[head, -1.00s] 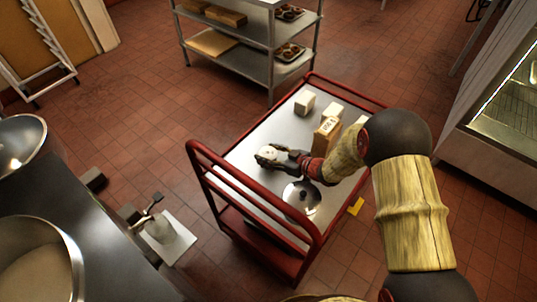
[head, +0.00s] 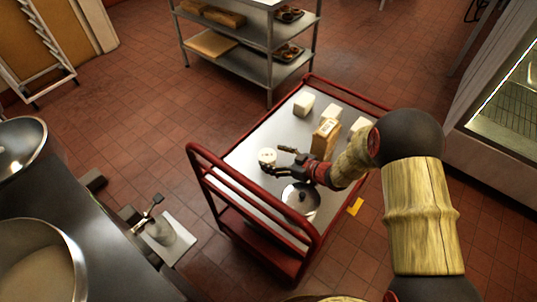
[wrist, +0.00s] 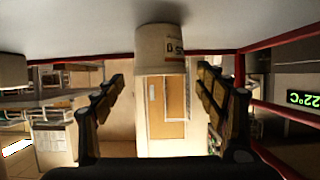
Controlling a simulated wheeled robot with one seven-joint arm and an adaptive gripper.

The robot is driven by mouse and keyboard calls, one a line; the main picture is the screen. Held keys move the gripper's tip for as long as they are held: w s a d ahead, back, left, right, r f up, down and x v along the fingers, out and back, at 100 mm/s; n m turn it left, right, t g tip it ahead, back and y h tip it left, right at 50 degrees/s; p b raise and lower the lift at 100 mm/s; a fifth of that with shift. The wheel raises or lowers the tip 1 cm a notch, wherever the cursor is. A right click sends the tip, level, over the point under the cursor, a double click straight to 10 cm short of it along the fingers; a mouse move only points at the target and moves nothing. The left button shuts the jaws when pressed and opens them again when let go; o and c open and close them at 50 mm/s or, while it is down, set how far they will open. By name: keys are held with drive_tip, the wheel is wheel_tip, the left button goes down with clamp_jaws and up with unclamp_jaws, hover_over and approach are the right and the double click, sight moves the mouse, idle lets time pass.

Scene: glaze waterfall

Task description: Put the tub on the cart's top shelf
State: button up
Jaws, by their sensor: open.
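The tub (head: 267,156) is small, white and round. It stands upright on the metal top shelf (head: 262,132) of the red-railed cart, near the left rail. My gripper (head: 274,162) is open just to the right of the tub, with its fingers pointing at it. In the wrist view, which is upside down, the tub (wrist: 160,48) rests on the pale shelf surface, with a printed label partly visible. The open fingers (wrist: 162,82) spread to either side, and nothing is held between them.
A round metal lid (head: 301,198) lies on the shelf in front of my gripper. A brown carton (head: 325,138) and several white blocks (head: 303,104) stand toward the back. Red rails (head: 250,190) bound the cart's ends. A counter with bowls is at left.

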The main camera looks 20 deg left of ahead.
drive_tip(key=p+v, duration=0.2)
drive_tip(key=v, duration=0.6)
drive_tip(key=shift+s+d+r, duration=0.15)
drive_tip(key=shift+d, duration=0.2)
